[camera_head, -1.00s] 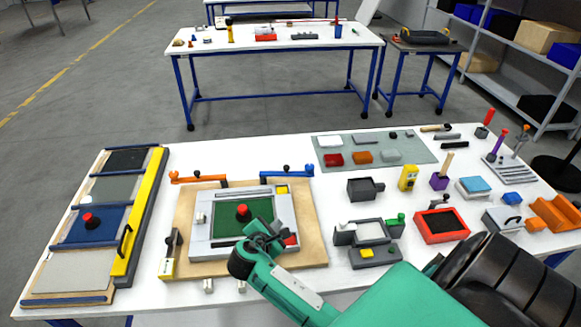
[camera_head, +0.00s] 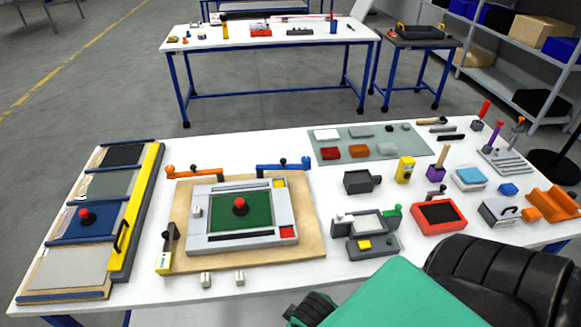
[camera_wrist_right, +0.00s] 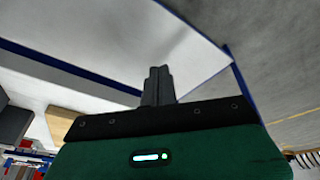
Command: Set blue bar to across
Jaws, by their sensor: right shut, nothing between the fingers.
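My left gripper is in neither view.
An orange bar (camera_head: 190,173) lies left of the blue bar. A black and yellow upright latch (camera_head: 165,250) stands at the board's left edge. A yellow-railed panel rack (camera_head: 135,225) fills the table's left end. Trays, blocks and tools crowd the right side.

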